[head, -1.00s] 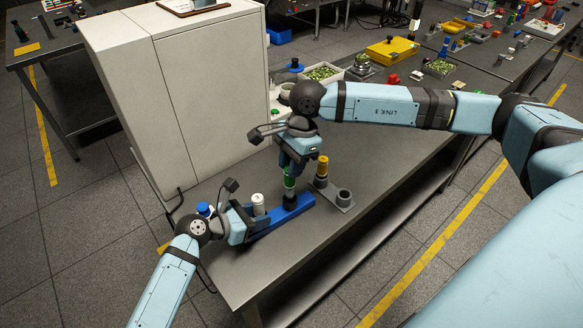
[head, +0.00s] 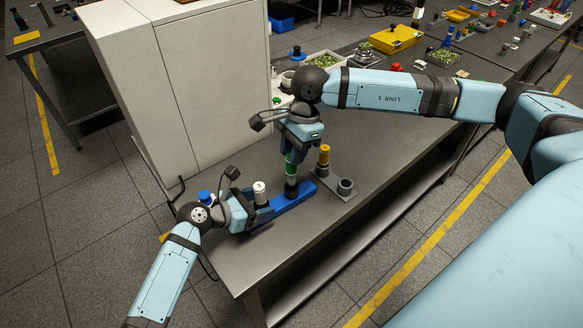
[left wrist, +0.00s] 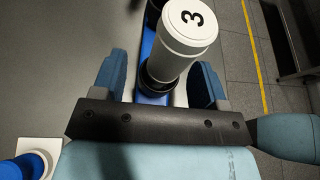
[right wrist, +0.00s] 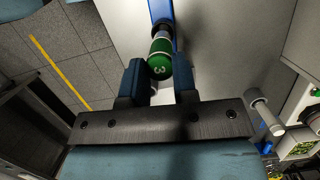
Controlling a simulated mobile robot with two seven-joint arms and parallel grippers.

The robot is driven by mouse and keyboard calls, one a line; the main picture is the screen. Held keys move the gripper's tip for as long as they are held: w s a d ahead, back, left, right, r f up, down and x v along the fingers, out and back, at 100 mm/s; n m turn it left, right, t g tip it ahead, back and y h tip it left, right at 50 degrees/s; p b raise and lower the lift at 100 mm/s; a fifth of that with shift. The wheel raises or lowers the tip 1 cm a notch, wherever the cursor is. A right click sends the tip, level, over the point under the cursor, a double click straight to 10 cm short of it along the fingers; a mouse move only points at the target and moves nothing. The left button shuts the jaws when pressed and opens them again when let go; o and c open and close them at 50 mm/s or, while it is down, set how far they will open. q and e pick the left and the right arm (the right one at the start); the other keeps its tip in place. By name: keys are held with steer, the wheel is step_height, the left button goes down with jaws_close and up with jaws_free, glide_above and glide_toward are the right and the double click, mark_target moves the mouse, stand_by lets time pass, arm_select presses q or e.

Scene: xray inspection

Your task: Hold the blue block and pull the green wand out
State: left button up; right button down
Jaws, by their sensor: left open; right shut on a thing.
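The long blue block (head: 298,193) lies on the steel table, with a white wand (head: 260,192) marked 3 and the green wand (head: 290,170) upright in it. My right gripper (head: 292,150) is shut on the upper part of the green wand, which also shows between its fingers in the right wrist view (right wrist: 160,62). The wand's lower end is still at the block. My left gripper (head: 250,212) is open at the block's near left end. In the left wrist view its fingers stand either side of the blue block (left wrist: 148,45) and the white wand (left wrist: 188,38).
A blue-capped item (head: 204,197) is beside my left wrist. A tall white cabinet (head: 190,90) stands behind on the left. The table's front right is clear.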

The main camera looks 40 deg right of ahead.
arm_select(q)
steer(key=v, duration=1.2)
steer(key=shift+s, duration=0.15)
arm_select(e)
steer(key=shift+s, duration=0.1)
